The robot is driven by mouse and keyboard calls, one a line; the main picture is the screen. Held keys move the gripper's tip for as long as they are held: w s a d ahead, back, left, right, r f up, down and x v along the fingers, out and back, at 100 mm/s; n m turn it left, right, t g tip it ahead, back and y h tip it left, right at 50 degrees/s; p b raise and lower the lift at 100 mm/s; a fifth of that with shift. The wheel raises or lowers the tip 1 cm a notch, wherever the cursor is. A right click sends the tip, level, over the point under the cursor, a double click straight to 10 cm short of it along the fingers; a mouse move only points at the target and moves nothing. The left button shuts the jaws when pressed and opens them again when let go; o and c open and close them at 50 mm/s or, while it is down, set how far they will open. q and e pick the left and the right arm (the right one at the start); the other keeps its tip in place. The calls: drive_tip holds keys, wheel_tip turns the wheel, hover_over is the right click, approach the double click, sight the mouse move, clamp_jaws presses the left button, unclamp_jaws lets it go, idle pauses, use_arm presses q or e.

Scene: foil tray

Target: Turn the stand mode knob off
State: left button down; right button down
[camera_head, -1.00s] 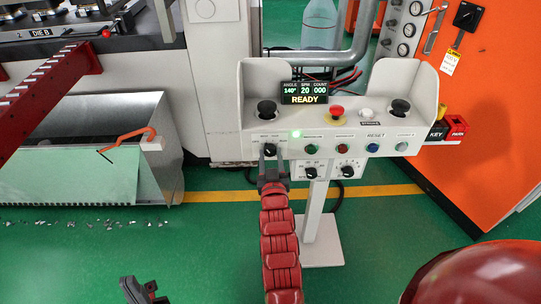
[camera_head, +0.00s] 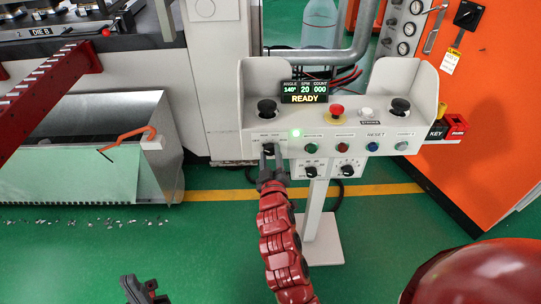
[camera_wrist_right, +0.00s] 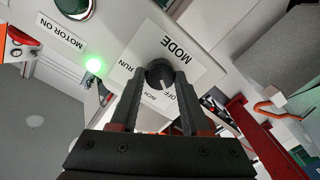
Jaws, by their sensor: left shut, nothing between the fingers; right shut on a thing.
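The mode knob (camera_wrist_right: 160,73) is a round black knob on the pale control panel (camera_wrist_right: 205,25), under a MODE label with RUN, INCH and OFF lettering around it. A short white line on the knob lies on the side towards the OFF and INCH lettering; its exact setting is hard to tell. My right gripper (camera_wrist_right: 158,85) is shut on the knob, one finger on each side. In the head view, my right gripper (camera_head: 272,160) reaches the panel's left end and partly covers the knob. My left gripper (camera_head: 143,291) is shut and empty, low at the bottom left.
A green lit lamp (camera_head: 295,133) sits just right of the knob. Push buttons, a red emergency stop (camera_head: 337,110) and two lower knobs share the panel. A display (camera_head: 304,92) reads READY. An orange cabinet (camera_head: 490,130) stands right.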

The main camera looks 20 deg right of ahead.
drive_tip(key=shift+c, duration=1.8)
unclamp_jaws()
drive_tip(key=shift+s, duration=0.1)
drive_tip(key=p+v, duration=0.2)
drive_tip(key=v, duration=1.5)
drive_tip(key=shift+p, duration=0.3)
drive_tip(key=shift+s, duration=0.1)
